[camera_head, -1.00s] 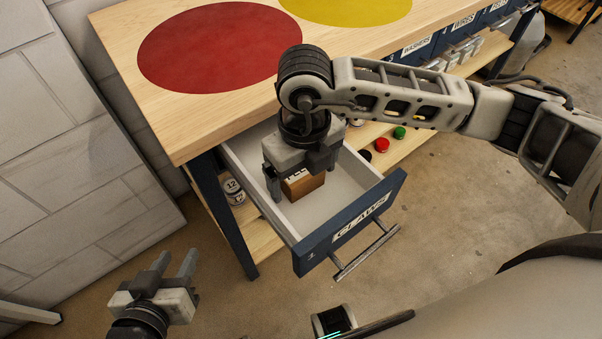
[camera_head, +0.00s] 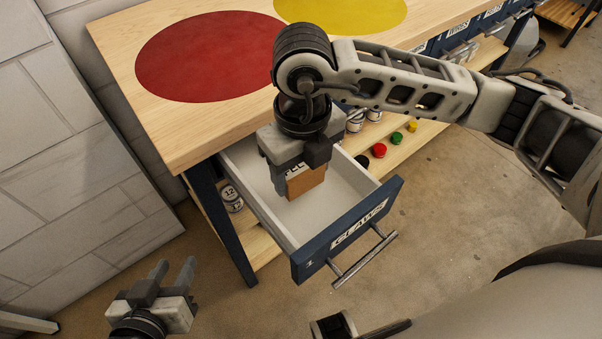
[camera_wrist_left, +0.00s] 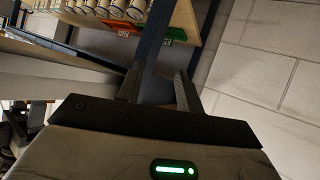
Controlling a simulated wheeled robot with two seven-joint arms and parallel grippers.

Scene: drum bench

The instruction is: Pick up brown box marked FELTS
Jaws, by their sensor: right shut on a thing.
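The brown box (camera_head: 305,183) with part of a white label showing is in the head view, above the open drawer (camera_head: 345,232) labelled GLAWS or similar. My right gripper (camera_head: 297,178) comes down from above and is shut on the box; its fingers hide part of the box and its label. The box appears raised off the drawer floor. My left gripper (camera_head: 175,272) is at the lower left of the head view, away from the drawer, with its two fingers apart and nothing between them. Its fingers also show in the left wrist view (camera_wrist_left: 160,88).
The bench top (camera_head: 130,60) has a red disc (camera_head: 208,56) and a yellow disc (camera_head: 340,12). Jars (camera_head: 231,198) and small coloured lids (camera_head: 379,150) sit on the lower shelf beside the drawer. A pale block wall (camera_head: 60,150) stands at left. Floor in front is clear.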

